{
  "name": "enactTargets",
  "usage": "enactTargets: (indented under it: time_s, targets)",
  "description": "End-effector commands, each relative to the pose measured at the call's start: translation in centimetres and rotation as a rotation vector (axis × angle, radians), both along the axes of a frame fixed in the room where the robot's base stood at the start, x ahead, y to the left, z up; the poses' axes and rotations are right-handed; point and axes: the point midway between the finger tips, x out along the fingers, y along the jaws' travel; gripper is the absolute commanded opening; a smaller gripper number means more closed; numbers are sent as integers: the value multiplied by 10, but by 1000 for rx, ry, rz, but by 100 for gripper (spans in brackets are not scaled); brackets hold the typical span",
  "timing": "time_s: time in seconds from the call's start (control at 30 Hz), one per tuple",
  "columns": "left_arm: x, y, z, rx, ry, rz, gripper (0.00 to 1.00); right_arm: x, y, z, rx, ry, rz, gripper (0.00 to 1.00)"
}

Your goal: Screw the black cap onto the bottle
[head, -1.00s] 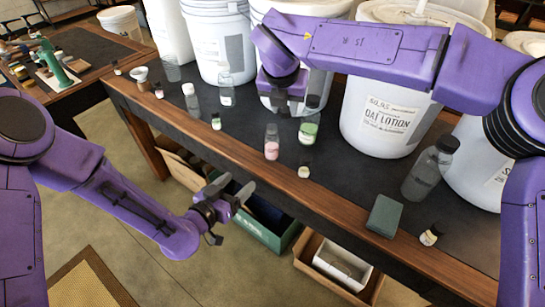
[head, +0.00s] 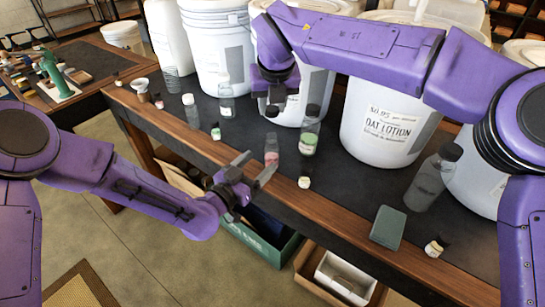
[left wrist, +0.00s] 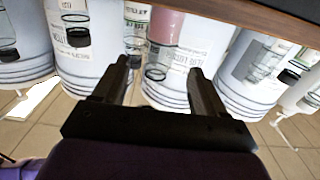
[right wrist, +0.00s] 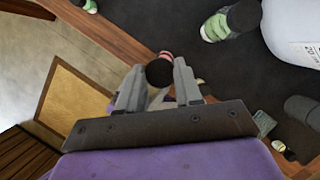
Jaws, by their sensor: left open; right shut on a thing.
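The clear bottle with pink liquid (head: 271,151) stands upright near the front edge of the table. The black cap (right wrist: 160,73) is between the fingers of my right gripper (right wrist: 157,82). It is a small dark disc above the bottle in the head view (head: 271,111), apart from it. My right gripper (head: 271,104) is shut on the cap and points down. My left gripper (head: 262,163) is open and empty, its fingertips close to the pink bottle. In the left wrist view, my left gripper (left wrist: 158,70) faces the pink bottle (left wrist: 178,26); I cannot tell whether they touch.
A green-liquid bottle (head: 309,132) with a black cap stands just right of the pink bottle. A small vial (head: 304,182) lies in front. White buckets (head: 385,118) line the back. A large clear bottle (head: 432,180) and a green block (head: 388,227) stand to the right.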

Motion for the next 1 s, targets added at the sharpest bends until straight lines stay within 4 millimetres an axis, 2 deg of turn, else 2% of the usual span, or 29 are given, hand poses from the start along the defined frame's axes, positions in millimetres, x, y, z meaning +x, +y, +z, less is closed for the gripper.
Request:
enactTargets:
  time_s: [0.1, 0.3, 0.5, 0.73, 0.77, 0.9, 0.97, 1.0]
  targets:
    - [20, -15, 0, -1, -2, 0, 72, 0, 0, 0, 0, 0, 0, 7]
    - [45, -33, 0, 0, 0, -1, 72, 0, 0, 0, 0, 0, 0, 7]
    - [55, -41, 0, -2, 1, 0, 72, 0, 0, 0, 0, 0, 0, 7]
    - [55, -41, 0, -2, 1, 0, 72, 0, 0, 0, 0, 0, 0, 7]
    - [55, -41, 0, -2, 1, 0, 69, 0, 0, 0, 0, 0, 0, 7]
    - [55, -41, 0, -2, 1, 0, 23, 0, 0, 0, 0, 0, 0, 7]
    - [55, -41, 0, -2, 1, 0, 3, 0, 0, 0, 0, 0, 0, 7]
    - [55, -41, 0, -2, 1, 0, 0, 0, 0, 0, 0, 0, 0, 7]
